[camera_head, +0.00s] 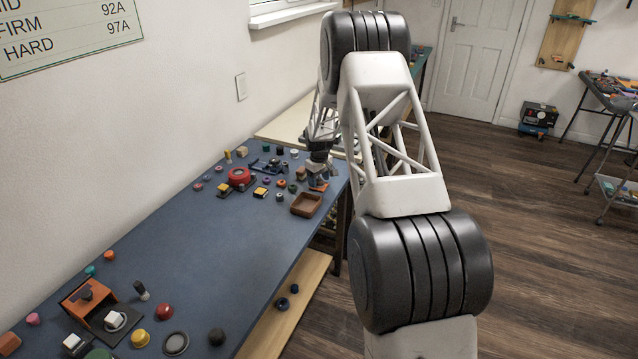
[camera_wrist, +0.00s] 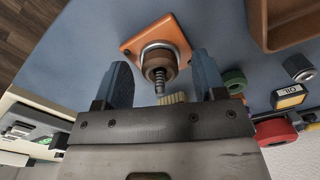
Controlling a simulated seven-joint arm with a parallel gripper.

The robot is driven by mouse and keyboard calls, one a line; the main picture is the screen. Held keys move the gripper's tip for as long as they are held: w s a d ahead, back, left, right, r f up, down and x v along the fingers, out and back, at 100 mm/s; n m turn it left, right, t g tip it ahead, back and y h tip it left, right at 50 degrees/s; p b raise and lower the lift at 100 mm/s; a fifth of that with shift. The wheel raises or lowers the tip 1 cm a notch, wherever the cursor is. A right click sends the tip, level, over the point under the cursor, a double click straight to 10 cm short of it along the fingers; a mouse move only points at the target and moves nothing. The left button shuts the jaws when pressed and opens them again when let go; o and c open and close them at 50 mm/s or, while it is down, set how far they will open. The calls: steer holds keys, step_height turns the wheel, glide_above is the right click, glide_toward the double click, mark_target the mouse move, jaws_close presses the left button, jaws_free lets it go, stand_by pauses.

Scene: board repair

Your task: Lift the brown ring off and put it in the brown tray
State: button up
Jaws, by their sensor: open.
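The brown ring (camera_wrist: 158,60) sits around an upright post on an orange square base (camera_wrist: 181,44) in the wrist view. A lighter metal ring lies around it, at its underside. My gripper (camera_wrist: 166,78) is open, with one blue-grey finger on each side of the post. No contact with the ring shows. In the head view my gripper (camera_head: 318,170) is over the orange base (camera_head: 319,187) near the bench's right edge, and the ring there is too small to make out. The brown tray (camera_head: 306,205) stands just nearer the camera; its corner (camera_wrist: 262,42) shows at the wrist view's upper right.
Beside the post are a green ring (camera_wrist: 234,80), a red round part (camera_wrist: 275,131), a small block labelled OIL (camera_wrist: 289,98) and a silver-topped cylinder (camera_wrist: 298,66). More small parts cover the bench's far end. The middle of the blue bench (camera_head: 190,235) is clear.

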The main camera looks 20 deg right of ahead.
stand_by(0.3)
steer(key=c, duration=1)
steer(key=shift+r, duration=0.15)
steer(key=shift+r, duration=4.9)
